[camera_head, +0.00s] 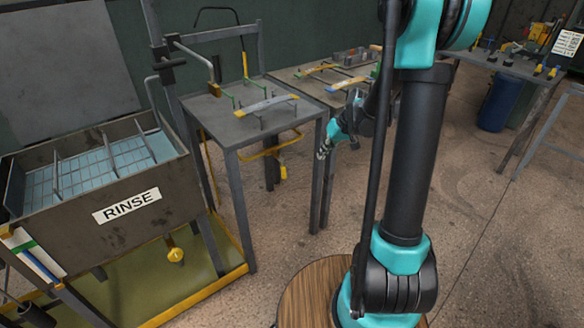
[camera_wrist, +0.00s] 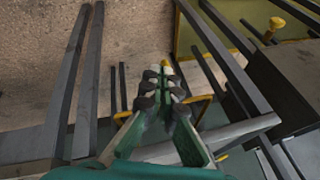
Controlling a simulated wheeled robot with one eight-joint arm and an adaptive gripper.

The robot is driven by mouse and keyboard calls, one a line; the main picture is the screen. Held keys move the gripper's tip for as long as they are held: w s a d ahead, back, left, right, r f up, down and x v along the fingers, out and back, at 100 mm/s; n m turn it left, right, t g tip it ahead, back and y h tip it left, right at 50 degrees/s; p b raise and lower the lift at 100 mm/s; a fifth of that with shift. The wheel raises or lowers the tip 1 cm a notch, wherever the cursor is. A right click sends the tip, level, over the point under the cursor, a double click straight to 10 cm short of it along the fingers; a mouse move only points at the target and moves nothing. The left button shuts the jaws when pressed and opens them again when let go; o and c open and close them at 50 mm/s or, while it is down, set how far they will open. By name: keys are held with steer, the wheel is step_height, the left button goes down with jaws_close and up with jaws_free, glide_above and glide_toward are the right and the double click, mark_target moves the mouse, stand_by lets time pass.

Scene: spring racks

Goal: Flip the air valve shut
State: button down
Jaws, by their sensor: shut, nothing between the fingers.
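I cannot tell for certain which part is the air valve. A yellow piece (camera_head: 283,172) hangs below the grey steel table (camera_head: 238,128), by a yellow line (camera_head: 272,150), and may belong to it. My gripper (camera_head: 322,153) is beside the table's right front leg, below the top, apart from the yellow piece in the picture. In the wrist view my gripper (camera_wrist: 165,78) has its fingers together and empty. A small yellow spot (camera_wrist: 165,67) shows just past the fingertips, and yellow lines run either side behind the fingers, partly hidden.
The RINSE tank (camera_head: 120,210) stands at left, with a yellow knob (camera_head: 176,256) below it, also in the wrist view (camera_wrist: 276,22). Table legs stand close around my gripper. A second table (camera_head: 330,95) adjoins behind. A blue barrel (camera_head: 497,105) is far right. Open floor lies between.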

mark_target(283, 170)
steer(key=w+a+f+n+y, duration=0.2)
steer(key=w+f, duration=0.5)
steer(key=w, duration=0.5)
steer(key=a+f, duration=0.8)
steer(key=a, duration=0.1)
steer(key=shift+s+g, duration=0.3)
steer(key=shift+s, duration=0.05)
steer(key=shift+a+f, duration=0.15)
steer(key=shift+s+a+f, duration=0.15)
steer(key=shift+s+a, duration=0.15)
steer(key=shift+a, duration=0.15)
